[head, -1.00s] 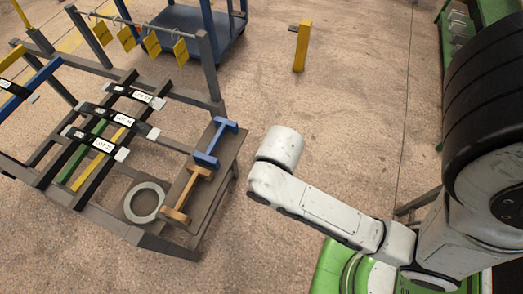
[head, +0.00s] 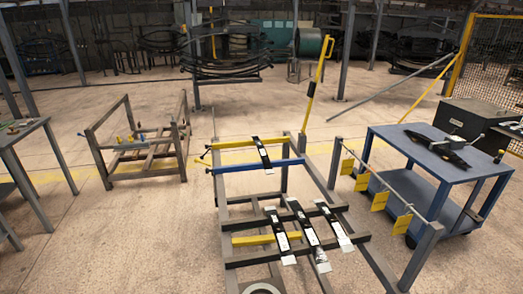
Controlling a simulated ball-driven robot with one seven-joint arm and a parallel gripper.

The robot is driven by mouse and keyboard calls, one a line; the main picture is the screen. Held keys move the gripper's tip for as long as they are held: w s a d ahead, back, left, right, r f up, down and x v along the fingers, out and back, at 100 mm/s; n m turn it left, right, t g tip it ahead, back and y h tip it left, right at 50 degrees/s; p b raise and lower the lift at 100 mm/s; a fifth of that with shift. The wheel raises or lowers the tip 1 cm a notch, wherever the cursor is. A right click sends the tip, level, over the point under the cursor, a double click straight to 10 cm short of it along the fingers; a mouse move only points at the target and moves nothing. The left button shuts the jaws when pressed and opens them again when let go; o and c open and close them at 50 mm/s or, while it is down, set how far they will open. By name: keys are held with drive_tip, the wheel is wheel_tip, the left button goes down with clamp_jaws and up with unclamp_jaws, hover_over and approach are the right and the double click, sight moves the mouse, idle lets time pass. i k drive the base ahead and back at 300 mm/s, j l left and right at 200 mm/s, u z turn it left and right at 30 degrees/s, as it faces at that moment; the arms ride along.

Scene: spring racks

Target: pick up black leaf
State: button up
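Several black leaves lie on the grey rack (head: 347,265) in the lower middle of the head view. One black leaf (head: 262,152) lies across the yellow bar (head: 232,157) and the blue bar (head: 236,165) at the rack's far end. Three more, the left leaf (head: 278,232), the middle leaf (head: 302,222) and the right leaf (head: 334,225), lie side by side nearer, with pale labels or ends. A wider black leaf-like piece (head: 440,148) is on the blue cart (head: 396,139) at right. My gripper and arm are out of view.
Yellow tags (head: 379,201) hang from a rail between the rack and the cart. Dark leaf stacks (head: 225,70) stand at the back. Floor is clear between frame and rack.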

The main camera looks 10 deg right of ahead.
sight(269, 169)
drive_tip(key=i+j+u, duration=0.2)
drive_tip(key=u, duration=0.2)
drive_tip(key=i+j+u, duration=0.55)
drive_tip(key=u, duration=0.2)
drive_tip(key=i+u, duration=0.4)
drive_tip(key=i+j+u, duration=0.15)
drive_tip(key=i+u, duration=0.15)
drive_tip(key=i, duration=0.35)
drive_tip(key=i+z, duration=0.4)
drive_tip(key=i+j+z, duration=0.15)
drive_tip(key=i+z, duration=0.25)
drive_tip(key=i+l+z, duration=0.2)
drive_tip(key=i+z, duration=0.15)
drive_tip(key=i, duration=0.2)
drive_tip(key=i+z, duration=0.4)
drive_tip(key=i, duration=0.2)
drive_tip(key=i+j+z, duration=0.15)
drive_tip(key=i+z, duration=0.2)
drive_tip(key=i, duration=0.2)
drive_tip(key=i+l+z, duration=0.1)
drive_tip(key=i+z, duration=0.65)
drive_tip(key=i+j+z, duration=0.1)
drive_tip(key=i+z, duration=0.25)
drive_tip(key=i+l+z, duration=0.2)
drive_tip(key=i+z, duration=0.15)
drive_tip(key=i, duration=0.2)
